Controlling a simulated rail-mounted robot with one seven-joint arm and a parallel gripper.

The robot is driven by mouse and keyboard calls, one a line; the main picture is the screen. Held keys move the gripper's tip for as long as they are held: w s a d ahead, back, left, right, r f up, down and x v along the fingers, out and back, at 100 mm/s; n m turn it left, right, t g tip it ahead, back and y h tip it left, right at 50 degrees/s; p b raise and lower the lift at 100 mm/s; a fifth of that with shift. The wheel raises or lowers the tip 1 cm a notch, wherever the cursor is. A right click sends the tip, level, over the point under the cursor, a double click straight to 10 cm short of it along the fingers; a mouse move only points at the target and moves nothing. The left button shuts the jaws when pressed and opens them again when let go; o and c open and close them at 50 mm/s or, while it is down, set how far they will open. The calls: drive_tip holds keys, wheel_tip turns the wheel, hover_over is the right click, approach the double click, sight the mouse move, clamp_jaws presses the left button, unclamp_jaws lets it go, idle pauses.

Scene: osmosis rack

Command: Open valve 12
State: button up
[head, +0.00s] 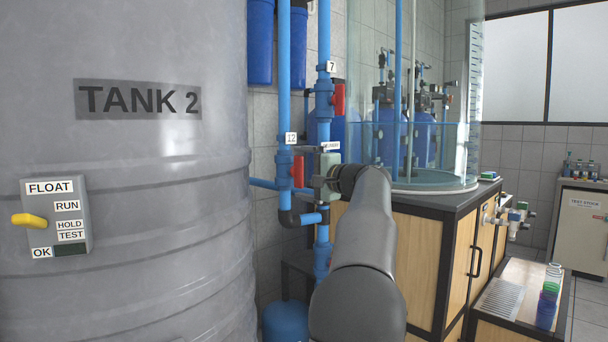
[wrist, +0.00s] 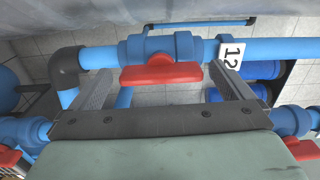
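Valve 12 has a red handle (head: 298,171) on a vertical blue pipe, below a white "12" label (head: 291,138). The handle lies lengthwise along the pipe. In the wrist view the red handle (wrist: 160,75) is in the upper middle, with the "12" label (wrist: 231,52) to its right. My gripper (head: 313,178) is right beside the valve in the head view. In the wrist view my gripper (wrist: 164,72) is open, its two fingers wide apart toward the two ends of the handle. I see no finger closed on it; exact contact depth is unclear.
Valve 7's red handle (head: 339,100) is on a neighbouring blue pipe, above and right. Another red handle (wrist: 303,150) shows at the wrist view's lower right. A dark elbow (wrist: 67,67) is left of valve 12. Tank 2 (head: 130,215) fills the left side; a wooden cabinet (head: 417,270) stands right.

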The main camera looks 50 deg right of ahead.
drive_tip(key=shift+s, duration=0.1)
drive_tip(key=s+a, duration=0.2)
drive_tip(key=s, duration=1.5)
drive_tip(key=shift+a, duration=0.2)
